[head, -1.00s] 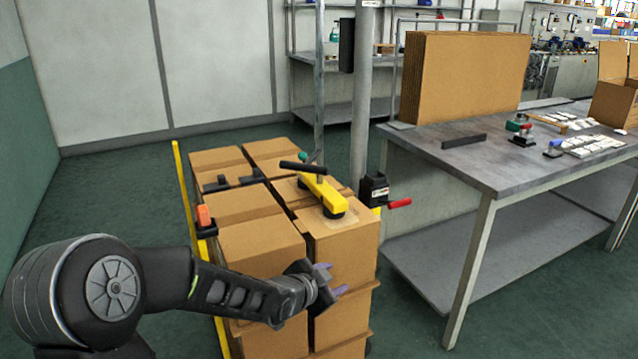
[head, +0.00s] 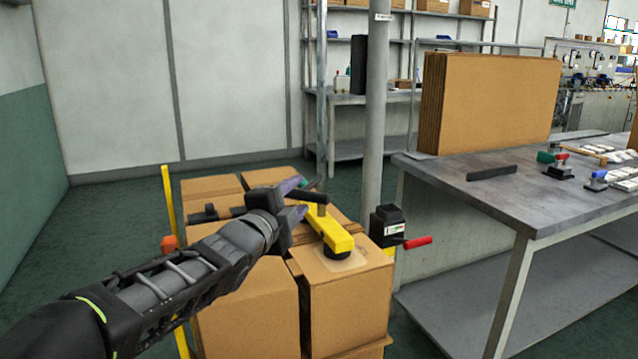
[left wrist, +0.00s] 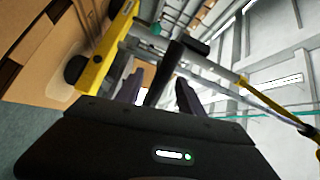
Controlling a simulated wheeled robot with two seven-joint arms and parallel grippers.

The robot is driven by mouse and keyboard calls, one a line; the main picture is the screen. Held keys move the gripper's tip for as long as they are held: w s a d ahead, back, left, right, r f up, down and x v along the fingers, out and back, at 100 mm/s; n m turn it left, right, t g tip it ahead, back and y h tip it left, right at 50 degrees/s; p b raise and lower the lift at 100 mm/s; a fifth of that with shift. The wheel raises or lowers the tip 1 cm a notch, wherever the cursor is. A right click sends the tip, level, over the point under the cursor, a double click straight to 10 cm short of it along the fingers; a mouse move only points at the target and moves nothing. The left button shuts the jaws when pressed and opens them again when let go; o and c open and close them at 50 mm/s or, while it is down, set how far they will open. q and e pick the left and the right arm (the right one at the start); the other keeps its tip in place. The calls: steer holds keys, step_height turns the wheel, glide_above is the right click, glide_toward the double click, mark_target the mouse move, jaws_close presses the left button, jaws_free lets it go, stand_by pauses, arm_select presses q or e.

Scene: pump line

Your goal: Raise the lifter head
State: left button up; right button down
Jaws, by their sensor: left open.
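The yellow lifter head (head: 333,234) lies on top of the stacked cartons, its round dark suction pad (head: 338,252) on the front right carton. Its black handle (head: 308,196) sticks up at its far end. My left gripper (head: 297,199) is open at the handle, with its purple fingertips close to it. In the left wrist view the dark handle (left wrist: 186,50) shows just beyond the two fingers (left wrist: 158,92), and the yellow bar (left wrist: 105,50) is at the left. I cannot tell whether the fingers touch the handle. My right gripper is not in view.
Cartons (head: 250,305) are stacked below my left arm. A grey post (head: 374,110) with a black box and red lever (head: 417,242) stands just right of them. A workbench (head: 540,190) carrying flat cardboard (head: 490,103) stands further right. Floor at the far left is clear.

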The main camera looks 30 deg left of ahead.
mark_target(312, 181)
arm_select(q)
steer(key=shift+s, duration=0.1)
steer(key=w, duration=0.2)
steer(key=w+a+b, duration=0.1)
steer(key=w, duration=0.4)
steer(key=shift+w+a, duration=0.2)
steer(key=shift+w, duration=0.15)
jaws_close()
stand_by(0.5)
stand_by(0.9)
